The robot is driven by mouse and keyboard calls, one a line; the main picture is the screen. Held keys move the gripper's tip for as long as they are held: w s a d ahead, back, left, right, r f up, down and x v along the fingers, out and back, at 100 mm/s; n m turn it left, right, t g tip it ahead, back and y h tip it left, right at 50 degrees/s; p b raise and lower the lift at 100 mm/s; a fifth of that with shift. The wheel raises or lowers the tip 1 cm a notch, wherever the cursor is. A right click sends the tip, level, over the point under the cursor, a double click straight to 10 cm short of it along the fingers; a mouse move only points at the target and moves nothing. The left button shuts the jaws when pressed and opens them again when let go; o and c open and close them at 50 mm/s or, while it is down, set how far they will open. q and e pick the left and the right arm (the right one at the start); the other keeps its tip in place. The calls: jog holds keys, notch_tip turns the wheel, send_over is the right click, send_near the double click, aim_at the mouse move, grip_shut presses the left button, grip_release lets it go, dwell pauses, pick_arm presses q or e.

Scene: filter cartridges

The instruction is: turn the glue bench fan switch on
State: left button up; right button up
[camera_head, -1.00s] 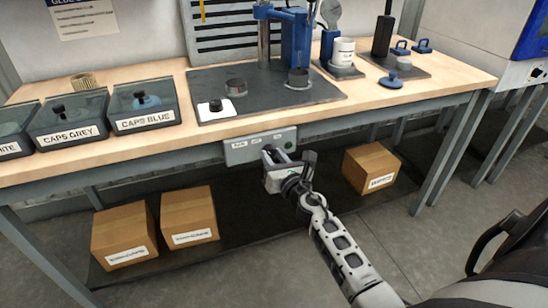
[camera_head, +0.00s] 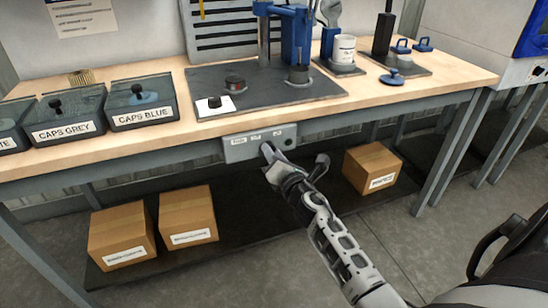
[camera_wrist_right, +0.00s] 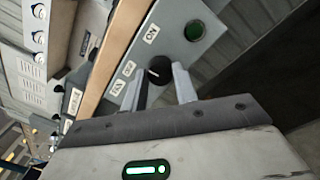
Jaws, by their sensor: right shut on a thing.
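The grey switch box (camera_head: 240,147) hangs under the front edge of the bench. In the right wrist view, its face (camera_wrist_right: 172,24) carries a black round knob (camera_wrist_right: 157,70) with a white pointer line, labels including ON and OFF, and a dark green lamp (camera_wrist_right: 194,31). The lamp looks dull. My right gripper (camera_head: 268,150) is at the box, and its two fingers (camera_wrist_right: 162,85) are closed around the knob, one on each side. The gripper partly hides the knob, so I cannot tell exactly which label the pointer meets. My left gripper is not in view.
Above the box is the wooden bench top (camera_head: 430,98) with a dark mat (camera_head: 205,78) and a blue press (camera_head: 296,35). Lidded cap bins (camera_head: 143,103) stand at left. Cardboard boxes (camera_head: 188,215) sit on the low shelf. Open floor lies in front.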

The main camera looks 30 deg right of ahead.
jog(key=shift+f+m+h+b, duration=0.1)
jog(key=shift+m+h+b, duration=0.2)
jog(key=shift+m, duration=1.7)
jog(key=shift+f+m+h+b, duration=0.1)
jog(key=shift+m+b, duration=0.25)
jog(key=shift+m, duration=1.65)
jog(key=o, duration=1)
jog(key=shift+r, duration=0.1)
jog(key=shift+s+a, duration=0.1)
